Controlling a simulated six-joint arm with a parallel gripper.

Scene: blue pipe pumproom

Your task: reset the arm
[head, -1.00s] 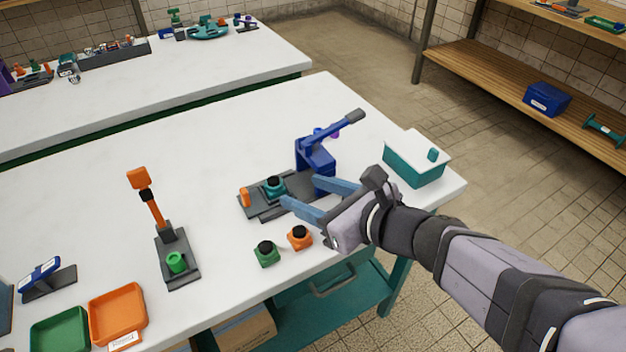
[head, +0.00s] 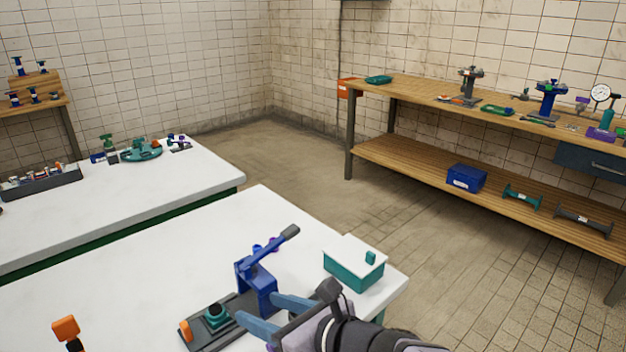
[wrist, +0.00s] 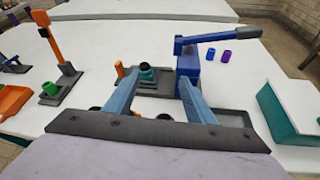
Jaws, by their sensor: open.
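My gripper (head: 257,313) is open, with two blue fingers spread apart and nothing between them that I can make out. It is over the front of the white table, just in front of a blue lever press (head: 257,285) on a dark base plate. The press also shows in the wrist view (wrist: 188,68), beyond the fingertips, its lever pointing right. A teal piece with a black top (head: 216,317) stands on the plate, left of the press. Whether a fingertip touches the plate I cannot tell.
A teal box with a white lid (head: 352,273) stands right of the press. An orange-handled tool (wrist: 52,45) on a dark base stands to the left. Small blue and purple cylinders (wrist: 225,55) lie behind the press. A wooden workbench (head: 440,95) stands across open floor.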

